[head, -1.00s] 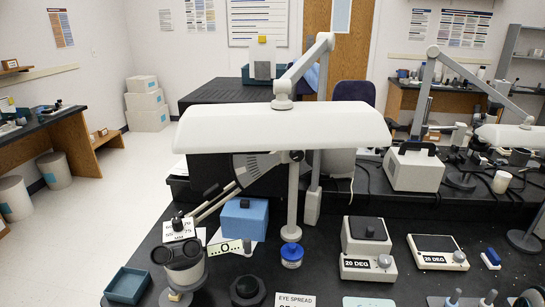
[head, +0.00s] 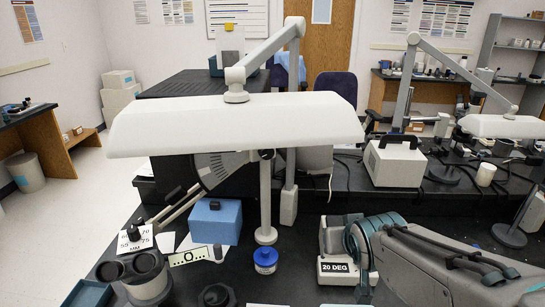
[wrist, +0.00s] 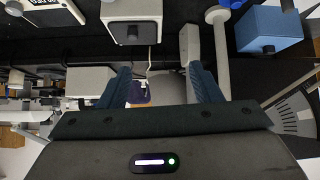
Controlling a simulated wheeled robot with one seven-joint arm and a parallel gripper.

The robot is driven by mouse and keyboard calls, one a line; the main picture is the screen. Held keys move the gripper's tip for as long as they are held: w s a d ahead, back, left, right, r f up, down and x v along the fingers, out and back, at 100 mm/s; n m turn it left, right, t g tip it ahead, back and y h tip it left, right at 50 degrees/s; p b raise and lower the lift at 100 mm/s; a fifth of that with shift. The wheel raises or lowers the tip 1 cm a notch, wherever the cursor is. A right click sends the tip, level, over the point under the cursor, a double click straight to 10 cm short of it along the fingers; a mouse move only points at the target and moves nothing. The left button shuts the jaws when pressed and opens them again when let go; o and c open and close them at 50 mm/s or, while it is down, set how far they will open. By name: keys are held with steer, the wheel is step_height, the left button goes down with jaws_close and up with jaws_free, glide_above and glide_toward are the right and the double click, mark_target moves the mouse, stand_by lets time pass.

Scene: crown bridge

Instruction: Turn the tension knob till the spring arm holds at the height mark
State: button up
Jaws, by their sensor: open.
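A dark tension knob (head: 266,155) sits at the head of a grey upright post (head: 266,205), just under the white lamp shade. The spring arm (head: 180,205) slopes from beside the scale down to the left. A grey fan-shaped scale (head: 218,168) stands behind it, its top hidden by the shade; I cannot make out the height mark. In the wrist view the scale (wrist: 292,112) shows at the right and the post (wrist: 222,50) at the upper right. My gripper (wrist: 160,88) is open and empty, its two blue fingers apart, away from the knob.
The white lamp shade (head: 240,122) hangs over the post and scale. A blue box (head: 215,222), a blue-lidded jar (head: 265,260), an eyepiece device (head: 140,272) and a box marked 20 DEG (head: 335,268) crowd the bench. My arm covers the bench's right front.

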steer(key=w+a+r+n+t+y+b, duration=0.1)
steer(key=w+a+r+n+t+y, duration=0.1)
steer(key=w+a+r+t+y, duration=0.3)
steer(key=n+t+y+b, duration=0.1)
steer(key=n+t+y, duration=0.1)
glide_toward(270, 157)
steer(key=x, duration=0.3)
steer(key=p+x, duration=0.1)
steer(key=x, duration=0.1)
steer(key=r+x, duration=0.1)
steer(key=x, duration=0.2)
steer(key=shift+w+a+f, duration=0.1)
steer(key=shift+w+a, duration=0.1)
steer(key=shift+a, duration=0.2)
steer(key=c, duration=1)
